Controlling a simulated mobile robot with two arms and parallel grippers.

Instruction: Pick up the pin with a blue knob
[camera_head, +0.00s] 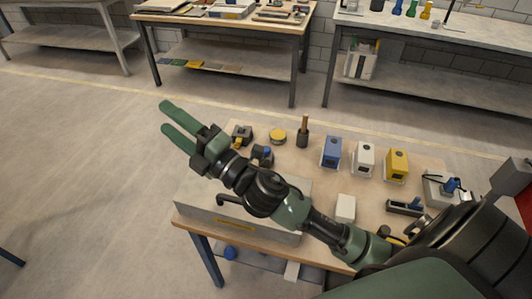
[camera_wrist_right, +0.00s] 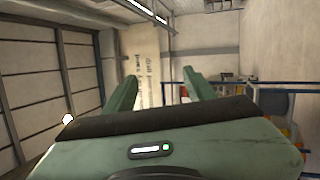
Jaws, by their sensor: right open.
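My right gripper (camera_head: 165,117) is open and empty, in the air beyond the table's left end. Its two green fingers are also apart in the right wrist view (camera_wrist_right: 160,86), with no pin between them. A blue knob (camera_head: 452,184) stands up on a light block at the table's right end. Another small blue part (camera_head: 267,151) shows on a dark fixture just behind my right arm. I cannot tell which of these is the pin's knob. My right arm hides part of the table. My left gripper is not in view.
The wooden worktable (camera_head: 315,170) carries a blue box (camera_head: 331,150), a white box (camera_head: 364,158), a yellow box (camera_head: 397,163) and a dark post with a wooden handle (camera_head: 303,128). A grey panel (camera_head: 190,203) runs along its front left.

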